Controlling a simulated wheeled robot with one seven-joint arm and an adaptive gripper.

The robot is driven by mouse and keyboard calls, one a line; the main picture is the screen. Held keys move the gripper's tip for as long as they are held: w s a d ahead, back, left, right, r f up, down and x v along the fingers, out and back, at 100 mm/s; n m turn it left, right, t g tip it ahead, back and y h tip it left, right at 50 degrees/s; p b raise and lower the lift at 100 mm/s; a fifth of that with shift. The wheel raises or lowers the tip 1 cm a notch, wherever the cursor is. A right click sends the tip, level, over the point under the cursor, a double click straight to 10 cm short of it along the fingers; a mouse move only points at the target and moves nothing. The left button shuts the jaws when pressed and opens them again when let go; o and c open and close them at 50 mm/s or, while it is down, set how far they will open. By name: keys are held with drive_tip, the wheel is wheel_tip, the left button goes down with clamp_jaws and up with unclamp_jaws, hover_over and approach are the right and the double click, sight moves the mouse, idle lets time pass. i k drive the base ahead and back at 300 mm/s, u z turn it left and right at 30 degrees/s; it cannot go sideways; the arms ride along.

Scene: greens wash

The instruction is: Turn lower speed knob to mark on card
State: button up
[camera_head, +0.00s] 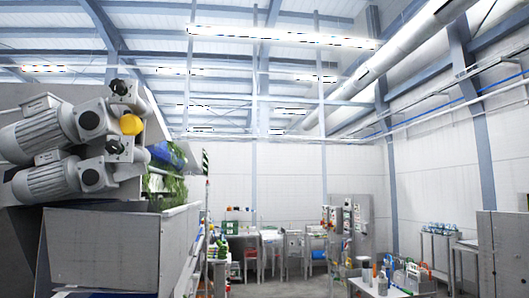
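Two grey drive motors sit one above the other on the machine at the left. The upper motor (38,134) has a dark round knob (119,87) at its right end. The lower motor (46,182) has a similar dark knob (113,147), which looks like the lower speed knob. Its pointer direction is too small to tell. A yellow round part (130,124) sits between the two knobs. I cannot make out a card with a mark. My gripper is not in view.
A metal box-shaped housing (100,250) stands below the motors. Green leaves (165,187) show on the machine behind them. A bottle-laden table (385,290) and a grey cabinet (503,250) stand at right. Some floor shows in the middle.

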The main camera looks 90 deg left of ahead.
sight(114, 147)
drive_tip(key=z, duration=0.2)
drive_tip(key=k, duration=2.5)
drive_tip(key=u, duration=0.9)
